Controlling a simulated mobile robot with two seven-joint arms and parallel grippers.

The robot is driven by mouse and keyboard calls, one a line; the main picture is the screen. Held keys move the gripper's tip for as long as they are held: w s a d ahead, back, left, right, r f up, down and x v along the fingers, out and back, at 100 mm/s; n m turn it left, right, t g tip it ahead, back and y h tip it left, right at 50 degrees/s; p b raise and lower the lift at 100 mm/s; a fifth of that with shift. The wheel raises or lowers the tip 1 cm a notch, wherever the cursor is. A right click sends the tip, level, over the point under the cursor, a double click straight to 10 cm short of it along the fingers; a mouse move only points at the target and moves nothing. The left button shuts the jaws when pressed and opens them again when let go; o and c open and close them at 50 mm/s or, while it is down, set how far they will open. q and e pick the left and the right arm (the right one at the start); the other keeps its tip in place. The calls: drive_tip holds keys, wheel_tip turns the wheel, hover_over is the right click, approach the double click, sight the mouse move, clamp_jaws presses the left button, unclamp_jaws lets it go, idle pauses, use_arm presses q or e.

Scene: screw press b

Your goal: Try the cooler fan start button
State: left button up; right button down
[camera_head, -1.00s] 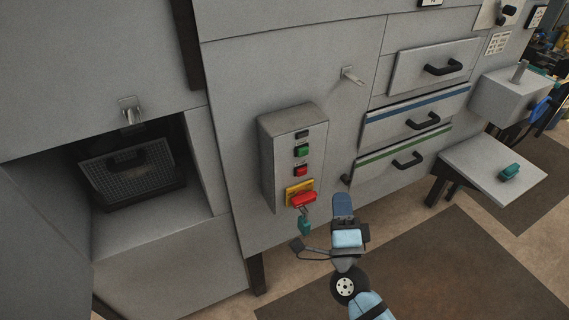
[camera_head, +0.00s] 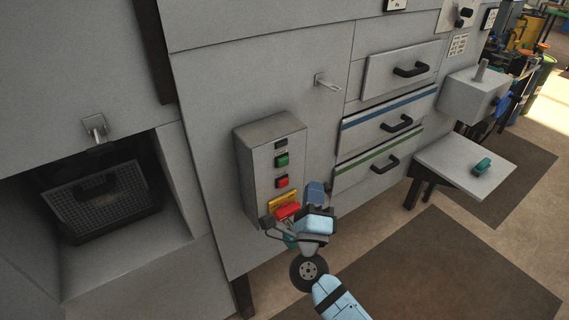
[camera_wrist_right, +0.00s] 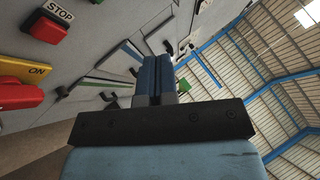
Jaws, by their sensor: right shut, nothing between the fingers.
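A grey control box (camera_head: 270,175) stands out from the machine front. It carries a green button (camera_head: 282,160) above a red button (camera_head: 282,181). Below them is a yellow plate (camera_head: 283,199) with a red switch handle (camera_head: 287,210). My right gripper (camera_head: 316,188) is shut and empty, beside the lower right of the box and apart from the buttons. In the right wrist view its blue fingers (camera_wrist_right: 155,72) are together. The red button (camera_wrist_right: 48,28) under a STOP label and the red handle (camera_wrist_right: 22,95) by an ON plate show at left there. My left gripper is not in view.
Drawers with black handles (camera_head: 403,122) lie right of the box. A metal latch (camera_head: 327,82) sticks out above. An open recess holds a mesh-fronted box (camera_head: 100,200) at left.

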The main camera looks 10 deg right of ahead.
sight(284, 162)
drive_tip(key=w+a+b, duration=0.1)
drive_tip(key=w+a, duration=0.1)
drive_tip(key=w, duration=0.4)
drive_tip(key=shift+w+a, duration=0.25)
idle(0.7)
idle(1.1)
drive_tip(key=shift+w+a, duration=0.1)
drive_tip(key=shift+w, duration=0.3)
